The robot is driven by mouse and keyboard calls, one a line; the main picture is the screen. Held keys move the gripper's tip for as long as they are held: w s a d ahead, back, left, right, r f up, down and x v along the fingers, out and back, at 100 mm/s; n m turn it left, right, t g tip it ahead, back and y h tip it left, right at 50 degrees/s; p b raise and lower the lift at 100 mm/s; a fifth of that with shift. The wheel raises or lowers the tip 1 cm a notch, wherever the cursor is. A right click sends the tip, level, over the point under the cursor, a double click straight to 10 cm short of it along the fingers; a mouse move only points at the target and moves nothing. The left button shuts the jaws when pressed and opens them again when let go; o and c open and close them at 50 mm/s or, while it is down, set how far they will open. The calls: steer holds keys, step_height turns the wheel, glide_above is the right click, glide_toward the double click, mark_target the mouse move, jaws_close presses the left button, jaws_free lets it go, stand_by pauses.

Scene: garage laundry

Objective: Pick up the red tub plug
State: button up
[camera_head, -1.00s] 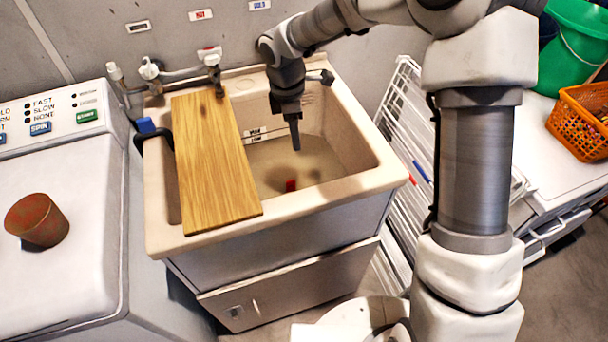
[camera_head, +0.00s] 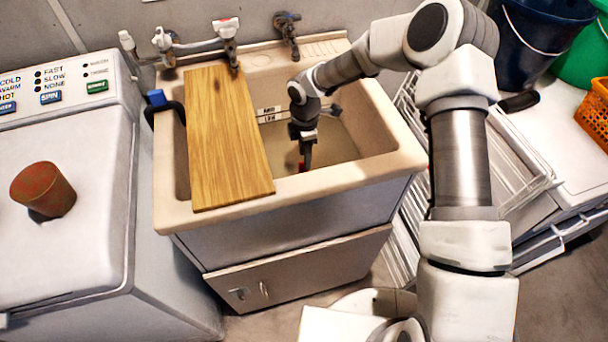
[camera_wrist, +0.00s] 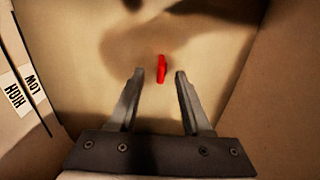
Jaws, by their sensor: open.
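The red tub plug (camera_wrist: 161,69) is a small red piece on the floor of the beige sink basin, in the wrist view just beyond and between my fingertips. In the head view only a bit of red (camera_head: 301,166) shows beside my gripper, which hides most of it. My gripper (camera_wrist: 160,74) is open and empty, its two fingers pointing down into the basin. In the head view my gripper (camera_head: 305,160) is inside the sink (camera_head: 400,160), to the right of the wooden board. The fingers do not appear to touch the plug.
A wooden board (camera_head: 225,140) lies across the sink's left part. The basin walls stand close around my arm. LOW and HIGH labels (camera_wrist: 22,88) are on the wall at left. Taps (camera_head: 190,45) are at the back. A white drying rack (camera_head: 490,170) stands right of the sink.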

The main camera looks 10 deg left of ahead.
mark_target(304, 169)
steer(key=shift+s+a+f+b, duration=0.1)
steer(key=shift+f+b, duration=0.15)
steer(key=shift+f, duration=1.35)
steer(key=shift+s+f+b, duration=0.1)
steer(key=shift+f+b, duration=0.1)
steer(key=shift+f, duration=1.4)
jaws_close()
